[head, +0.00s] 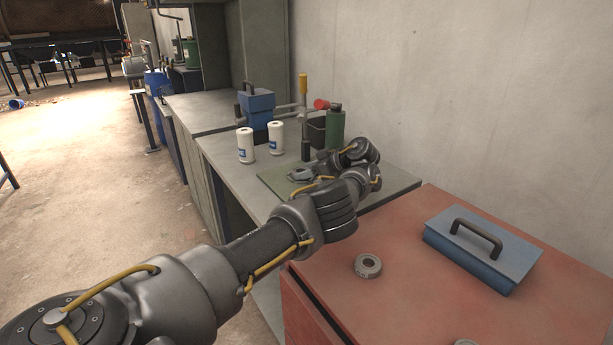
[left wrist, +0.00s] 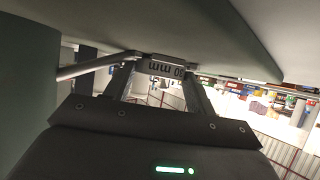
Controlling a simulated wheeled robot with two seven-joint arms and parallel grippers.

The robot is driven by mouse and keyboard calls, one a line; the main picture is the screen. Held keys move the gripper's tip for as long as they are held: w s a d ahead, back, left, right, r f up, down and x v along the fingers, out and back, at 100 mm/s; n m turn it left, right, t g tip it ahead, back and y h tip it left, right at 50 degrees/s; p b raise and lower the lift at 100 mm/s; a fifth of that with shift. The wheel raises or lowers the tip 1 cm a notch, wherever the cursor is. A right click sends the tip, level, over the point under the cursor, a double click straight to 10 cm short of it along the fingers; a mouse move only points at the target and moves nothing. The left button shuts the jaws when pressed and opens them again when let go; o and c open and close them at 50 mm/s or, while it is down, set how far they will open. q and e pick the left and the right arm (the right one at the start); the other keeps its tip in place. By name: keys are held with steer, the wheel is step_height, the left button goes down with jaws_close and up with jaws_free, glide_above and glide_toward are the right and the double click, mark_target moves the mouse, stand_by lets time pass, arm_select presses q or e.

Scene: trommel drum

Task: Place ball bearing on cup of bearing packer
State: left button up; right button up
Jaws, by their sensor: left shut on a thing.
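My left gripper (head: 301,174) is low over a green mat on the grey bench, partly hidden behind my own arm. In the left wrist view its two fingers (left wrist: 165,72) are shut on a narrow metal piece with engraved lettering (left wrist: 167,68), seen edge-on and upside down; it looks like the rim of a ball bearing. A post with a yellow handle (head: 303,84) and a red knob (head: 321,104) stands just behind the gripper; it may be the bearing packer. I cannot make out its cup. My right gripper is not in view.
A ring-shaped bearing (head: 369,265) lies on the red cabinet (head: 420,290), beside a blue toolbox (head: 483,248); another ring (head: 466,342) is cut off below.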

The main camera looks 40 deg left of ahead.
arm_select(q)
steer(key=shift+s+a, duration=0.1)
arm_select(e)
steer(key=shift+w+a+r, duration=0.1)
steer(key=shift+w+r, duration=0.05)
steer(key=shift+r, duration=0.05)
arm_select(q)
steer(key=shift+f, duration=0.15)
steer(key=o, duration=1.1)
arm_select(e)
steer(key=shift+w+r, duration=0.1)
